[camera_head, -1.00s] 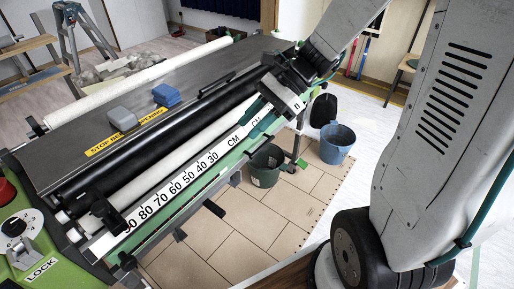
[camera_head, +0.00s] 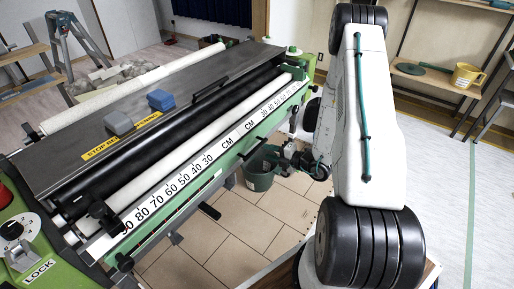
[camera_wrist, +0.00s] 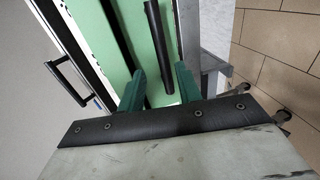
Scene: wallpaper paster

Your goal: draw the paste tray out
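The pasting machine has a long green front face (camera_head: 226,160) below its white CM scale; I take this face to be the paste tray's front, though its edges are hard to make out. A dark bar handle (camera_head: 254,149) stands off it near the right part. In the wrist view a black bar (camera_wrist: 158,45) runs in front of the green face (camera_wrist: 133,20). My gripper (camera_wrist: 161,88) is open, its two green fingers either side of the bar's near end, with no visible grip. In the head view my gripper (camera_head: 277,157) is small and partly hidden at the machine's front.
A black D-shaped handle (camera_wrist: 70,82) shows at left in the wrist view. A blue block (camera_head: 161,100) and a grey block (camera_head: 118,122) lie on the machine top.

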